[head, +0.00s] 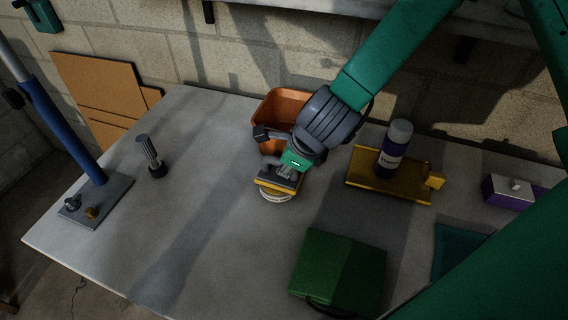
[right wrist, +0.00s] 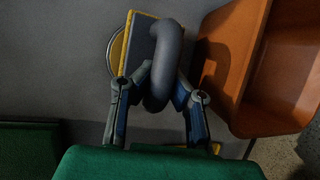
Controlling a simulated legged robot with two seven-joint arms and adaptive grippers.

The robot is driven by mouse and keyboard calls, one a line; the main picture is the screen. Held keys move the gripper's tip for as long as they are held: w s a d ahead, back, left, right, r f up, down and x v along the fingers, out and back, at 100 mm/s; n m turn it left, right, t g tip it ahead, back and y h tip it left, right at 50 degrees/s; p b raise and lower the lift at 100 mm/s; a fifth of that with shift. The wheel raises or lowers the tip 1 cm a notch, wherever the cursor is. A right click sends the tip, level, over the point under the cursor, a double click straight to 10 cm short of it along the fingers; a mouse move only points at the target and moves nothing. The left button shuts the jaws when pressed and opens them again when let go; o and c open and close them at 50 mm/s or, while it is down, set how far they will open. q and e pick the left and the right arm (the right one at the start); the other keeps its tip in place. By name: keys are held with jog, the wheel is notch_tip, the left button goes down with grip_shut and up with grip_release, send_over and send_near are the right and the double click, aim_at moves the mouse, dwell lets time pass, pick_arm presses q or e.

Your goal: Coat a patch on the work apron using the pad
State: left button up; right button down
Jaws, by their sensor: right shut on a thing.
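The pad (head: 277,183) is a dark grey and yellow block with a thick grey loop handle. It is at or just over a round, light-rimmed tin (head: 279,197) near the table's middle; I cannot tell whether they touch. My right gripper (head: 288,167) is shut on the pad's handle. In the right wrist view the gripper (right wrist: 160,98) has its fingers on both sides of the handle (right wrist: 167,60), with the pad (right wrist: 139,40) beyond. A green folded item (head: 340,272) with a dark strap, apparently the work apron, lies at the front. My left gripper is out of view.
An orange bin (head: 273,107) stands close behind my right gripper. To the right are a yellow tray (head: 408,192) with a bottle (head: 392,150), a purple block (head: 512,193) and a teal item (head: 458,248). A blue post (head: 62,130) stands left. The left-centre table (head: 200,230) is clear.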

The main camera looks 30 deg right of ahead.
jog(key=shift+a, duration=0.1)
jog(key=shift+a+r, duration=0.1)
jog(key=shift+r, duration=0.1)
jog(key=shift+a+r+p, duration=0.1)
jog(key=shift+r+p, duration=0.55)
jog(key=shift+p, duration=0.15)
jog(key=r+p, duration=0.3)
jog(key=r, duration=0.1)
jog(key=shift+d+p, duration=0.2)
jog(key=shift+p, duration=0.2)
jog(key=shift+a+r+p, duration=0.1)
jog(key=shift+r+p, duration=0.55)
jog(key=shift+r, duration=0.1)
jog(key=shift+f, duration=0.1)
